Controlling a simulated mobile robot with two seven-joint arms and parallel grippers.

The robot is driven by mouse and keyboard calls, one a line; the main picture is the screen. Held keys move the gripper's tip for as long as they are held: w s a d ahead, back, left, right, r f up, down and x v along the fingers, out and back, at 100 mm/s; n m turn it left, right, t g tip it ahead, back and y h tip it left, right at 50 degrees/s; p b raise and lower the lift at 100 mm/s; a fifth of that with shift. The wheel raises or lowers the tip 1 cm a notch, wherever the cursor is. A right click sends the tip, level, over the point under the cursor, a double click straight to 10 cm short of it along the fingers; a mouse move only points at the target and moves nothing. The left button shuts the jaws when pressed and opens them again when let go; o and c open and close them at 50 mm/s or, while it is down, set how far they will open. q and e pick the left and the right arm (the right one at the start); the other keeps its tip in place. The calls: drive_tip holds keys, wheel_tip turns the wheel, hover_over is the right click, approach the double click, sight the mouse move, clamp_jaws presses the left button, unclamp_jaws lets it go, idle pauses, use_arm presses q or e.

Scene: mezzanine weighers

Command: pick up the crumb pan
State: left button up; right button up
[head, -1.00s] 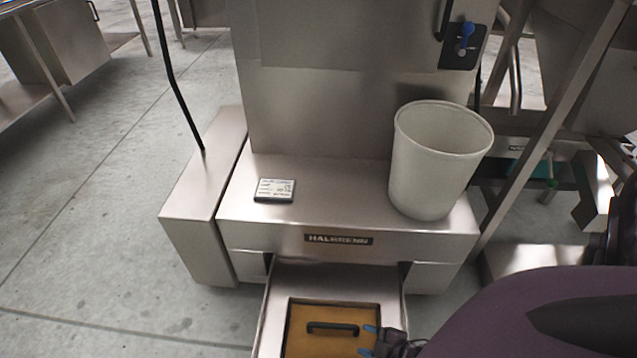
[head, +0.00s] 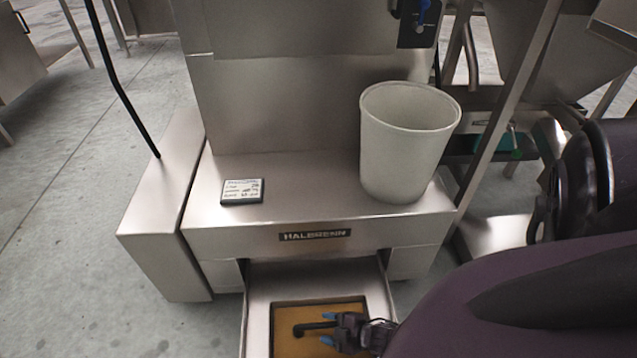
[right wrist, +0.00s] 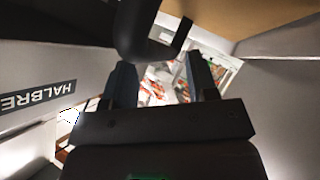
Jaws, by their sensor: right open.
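The crumb pan (head: 287,346) has a tan floor and a black bar handle (head: 307,328). It sits in the open metal drawer (head: 258,312) under the HALBRENN machine, cut off by the bottom of the head view. My right gripper (head: 328,328) is open at the right part of the handle and hides that end. In the right wrist view, the dark handle (right wrist: 135,38) is close ahead of the open fingers (right wrist: 162,82), at upper left, and the tan floor (right wrist: 270,18) shows at upper right. I cannot tell whether the fingers touch the handle. My left gripper is out of view.
A pale bin (head: 405,150) stands on the machine's ledge (head: 300,200) above the drawer. A small label card (head: 242,191) lies on the same ledge. A metal side box (head: 165,225) is at left. Slanted frame legs (head: 510,100) stand at right. The floor at left is clear.

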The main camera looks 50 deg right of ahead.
drive_tip(key=shift+w+a+f, duration=0.1)
drive_tip(key=shift+w+f, duration=0.55)
drive_tip(key=shift+w, duration=0.3)
drive_tip(key=shift+c, duration=0.3)
clamp_jaws()
drive_tip(key=shift+a, duration=0.1)
drive_tip(key=shift+s+b, duration=0.2)
drive_tip(key=shift+b, duration=0.1)
